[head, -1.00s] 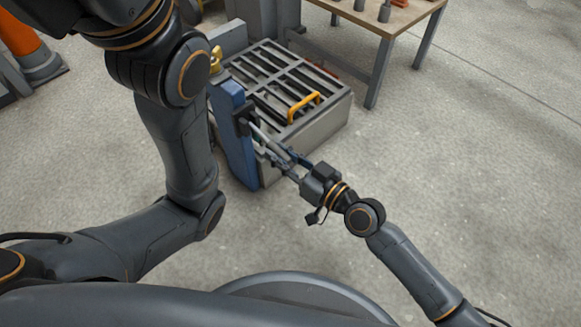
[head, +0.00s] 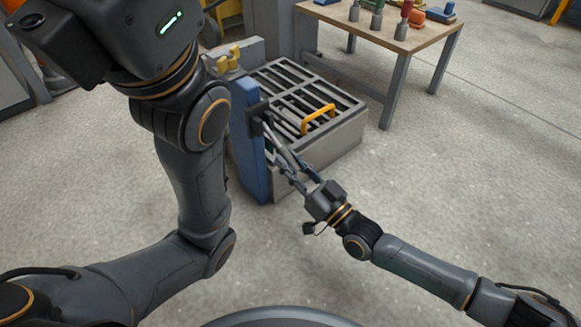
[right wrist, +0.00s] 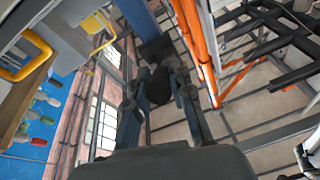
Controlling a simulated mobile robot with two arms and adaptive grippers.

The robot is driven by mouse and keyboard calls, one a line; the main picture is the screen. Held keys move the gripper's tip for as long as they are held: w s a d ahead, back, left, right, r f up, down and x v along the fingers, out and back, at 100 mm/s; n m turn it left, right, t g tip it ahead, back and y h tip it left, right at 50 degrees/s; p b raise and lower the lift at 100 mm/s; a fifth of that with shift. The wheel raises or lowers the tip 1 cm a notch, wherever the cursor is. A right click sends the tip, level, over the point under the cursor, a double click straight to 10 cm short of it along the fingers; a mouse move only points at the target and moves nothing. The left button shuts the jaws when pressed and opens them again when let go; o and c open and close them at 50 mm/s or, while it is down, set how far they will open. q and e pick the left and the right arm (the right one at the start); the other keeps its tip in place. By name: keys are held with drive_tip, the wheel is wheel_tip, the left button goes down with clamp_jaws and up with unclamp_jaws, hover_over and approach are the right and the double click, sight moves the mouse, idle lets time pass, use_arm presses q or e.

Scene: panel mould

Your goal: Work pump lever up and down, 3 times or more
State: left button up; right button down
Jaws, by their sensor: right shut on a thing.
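The pump lever (head: 278,145) is a grey rod. It runs from a black bracket (head: 259,118) on a blue post (head: 246,140) down toward the lower right in the head view. My right gripper (head: 291,172) is shut on the lever's outer part. In the right wrist view my right gripper's fingers (right wrist: 160,103) stand on both sides of the dark round lever end (right wrist: 159,82), with the bracket (right wrist: 157,48) beyond. My left arm comes in from the left, but its fingers are out of the picture.
A grey slatted mould box (head: 325,145) with an orange handle (head: 317,118) stands beside the post. A wooden table (head: 345,20) with several coloured tools is behind it. My left arm passes close to the post's left in the picture. The floor (head: 460,180) at right is clear.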

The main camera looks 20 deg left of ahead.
drive_tip(key=shift+w+f, duration=0.1)
drive_tip(key=shift+f, duration=0.05)
idle(0.3)
drive_tip(key=c, duration=1.2)
unclamp_jaws()
drive_tip(key=shift+o, duration=0.2)
drive_tip(key=v, duration=1.2)
